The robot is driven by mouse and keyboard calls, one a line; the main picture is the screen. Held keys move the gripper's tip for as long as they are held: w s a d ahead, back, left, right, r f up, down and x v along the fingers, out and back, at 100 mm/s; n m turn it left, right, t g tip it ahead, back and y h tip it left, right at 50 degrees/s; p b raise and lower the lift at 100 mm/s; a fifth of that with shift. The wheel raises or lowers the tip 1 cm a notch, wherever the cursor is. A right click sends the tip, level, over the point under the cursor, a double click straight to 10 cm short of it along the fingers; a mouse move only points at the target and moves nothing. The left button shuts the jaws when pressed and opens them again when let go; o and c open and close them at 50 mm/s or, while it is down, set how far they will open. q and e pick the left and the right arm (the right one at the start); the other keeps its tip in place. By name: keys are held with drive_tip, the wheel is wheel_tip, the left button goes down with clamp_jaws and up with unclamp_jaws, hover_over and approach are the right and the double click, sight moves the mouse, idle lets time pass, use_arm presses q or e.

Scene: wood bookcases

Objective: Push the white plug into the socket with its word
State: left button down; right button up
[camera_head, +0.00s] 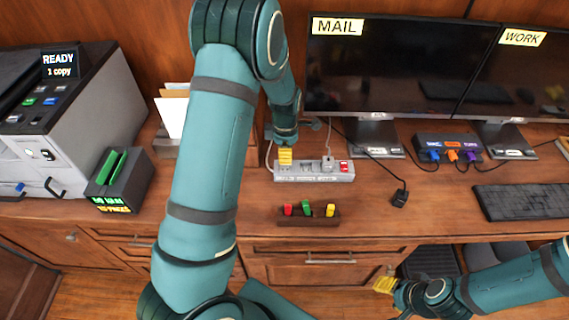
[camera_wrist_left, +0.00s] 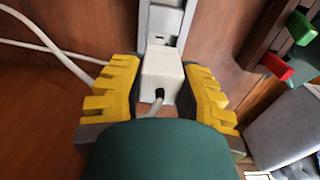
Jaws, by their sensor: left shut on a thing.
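My left gripper (camera_head: 285,156) is over the left end of a white power strip (camera_head: 307,178) on the desk. In the left wrist view the yellow fingers of this gripper (camera_wrist_left: 160,95) are shut on a white plug (camera_wrist_left: 162,70), with its cord toward the palm. The strip (camera_wrist_left: 168,20) shows just beyond the plug; I cannot tell whether the plug is in a socket. The head view hides the held plug. Words along the strip's front edge are too small to read. My right gripper (camera_head: 385,285) is low at the right, below the desk front; its finger opening is unclear.
Another plug (camera_head: 328,162) and a red switch (camera_head: 345,167) are on the strip's right part. A loose black plug (camera_head: 400,198) lies right of it. A dark holder (camera_head: 308,222) with red, green and yellow pieces stands in front. Monitors (camera_head: 385,75) stand behind.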

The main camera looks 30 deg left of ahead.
use_arm(q)
drive_tip(key=shift+f+b, duration=0.4)
drive_tip(key=shift+f, duration=1.7)
drive_tip(key=shift+f, duration=0.1)
drive_tip(key=c, duration=0.7)
unclamp_jaws()
drive_tip(key=shift+c, duration=0.2)
wheel_tip(320, 180, up, 12)
drive_tip(key=p, duration=0.3)
drive_tip(key=shift+s, duration=0.15)
